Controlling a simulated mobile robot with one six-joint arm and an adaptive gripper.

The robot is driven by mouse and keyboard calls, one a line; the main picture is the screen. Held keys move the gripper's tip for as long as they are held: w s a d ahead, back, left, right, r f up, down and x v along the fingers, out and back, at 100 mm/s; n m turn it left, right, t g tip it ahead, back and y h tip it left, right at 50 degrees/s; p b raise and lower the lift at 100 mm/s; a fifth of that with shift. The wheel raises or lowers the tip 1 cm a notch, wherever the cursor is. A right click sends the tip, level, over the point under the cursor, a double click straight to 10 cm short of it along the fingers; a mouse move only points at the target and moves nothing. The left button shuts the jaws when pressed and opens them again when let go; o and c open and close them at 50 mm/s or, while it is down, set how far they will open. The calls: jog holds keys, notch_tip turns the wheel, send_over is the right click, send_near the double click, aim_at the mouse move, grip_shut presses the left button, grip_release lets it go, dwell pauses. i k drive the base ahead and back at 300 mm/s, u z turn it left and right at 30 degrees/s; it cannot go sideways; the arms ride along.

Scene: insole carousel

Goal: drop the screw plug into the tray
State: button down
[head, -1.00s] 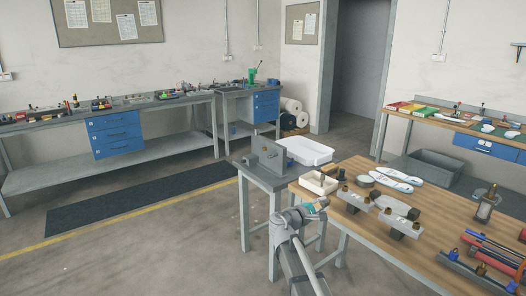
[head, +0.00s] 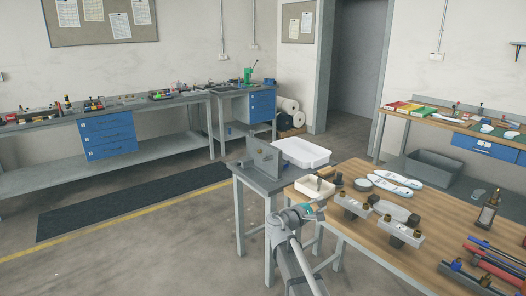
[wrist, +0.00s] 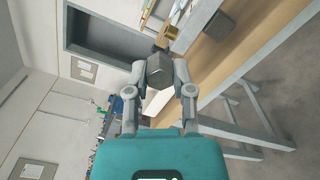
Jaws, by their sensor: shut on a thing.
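My gripper (wrist: 160,72) is shut on a dark grey, faceted part, the screw plug (wrist: 159,73), in the wrist view. The plug sits between the two fingertips, clear of any surface as far as I can see. In the head view my gripper (head: 312,209) is near the left corner of the wooden workbench, and the plug cannot be made out there. A smaller cream tray (head: 313,188) lies on the workbench corner, just behind my gripper.
A grey metal bracket (head: 265,157) stands on the small grey table (head: 250,178). Floor to the left is clear.

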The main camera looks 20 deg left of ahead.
aim_at(307, 186)
jog(key=i, duration=0.85)
jog(key=u, duration=0.05)
